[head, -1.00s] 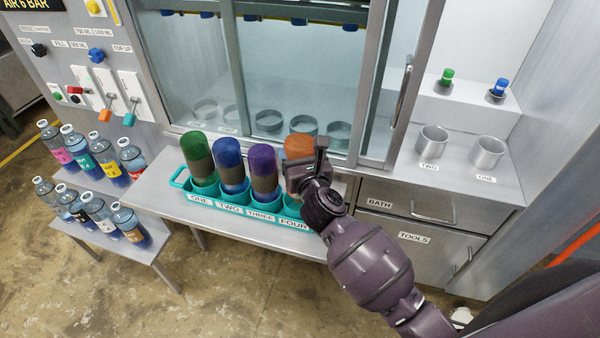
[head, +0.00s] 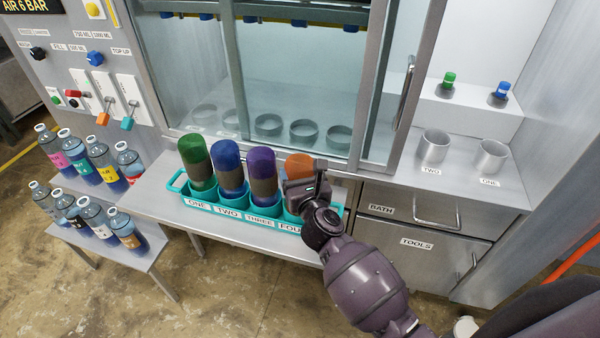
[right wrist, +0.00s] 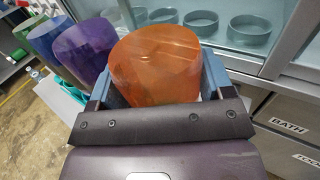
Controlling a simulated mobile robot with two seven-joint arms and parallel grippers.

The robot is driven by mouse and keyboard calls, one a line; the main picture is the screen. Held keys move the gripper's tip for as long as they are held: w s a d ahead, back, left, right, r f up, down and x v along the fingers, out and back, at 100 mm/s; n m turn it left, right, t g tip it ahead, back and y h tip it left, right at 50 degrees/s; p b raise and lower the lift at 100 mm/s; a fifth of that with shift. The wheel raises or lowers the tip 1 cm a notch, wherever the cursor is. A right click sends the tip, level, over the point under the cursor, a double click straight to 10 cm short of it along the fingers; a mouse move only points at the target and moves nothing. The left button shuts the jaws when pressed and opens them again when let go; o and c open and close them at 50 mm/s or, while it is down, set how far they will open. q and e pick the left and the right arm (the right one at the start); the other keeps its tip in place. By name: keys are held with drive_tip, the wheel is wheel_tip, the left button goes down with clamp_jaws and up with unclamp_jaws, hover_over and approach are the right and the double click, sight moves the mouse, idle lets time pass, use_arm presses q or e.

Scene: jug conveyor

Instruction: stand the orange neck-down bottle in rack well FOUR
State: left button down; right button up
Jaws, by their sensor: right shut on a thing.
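The orange bottle (head: 299,166) is neck-down at the right end of the teal rack (head: 240,212), over the well labelled FOUR. My right gripper (head: 305,188) is shut on it; in the right wrist view the orange bottle (right wrist: 157,67) stands between the two fingers. The gripper hides its lower part, so I cannot tell how deep it sits in the well. Green (head: 196,162), blue (head: 227,166) and purple (head: 262,174) bottles stand neck-down in wells ONE, TWO and THREE. My left gripper is not in view.
The rack stands on a metal shelf (head: 160,205) before a glass cabinet with several ring holders (head: 304,131). Two metal cups (head: 433,146) and a drawer labelled BATH (head: 420,209) are at right.

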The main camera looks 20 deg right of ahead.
drive_tip(key=o, duration=1.1)
drive_tip(key=shift+r, duration=0.1)
drive_tip(key=s, duration=1.2)
drive_tip(key=shift+a+r, duration=0.1)
drive_tip(key=shift+a, duration=0.1)
drive_tip(key=shift+d, duration=0.1)
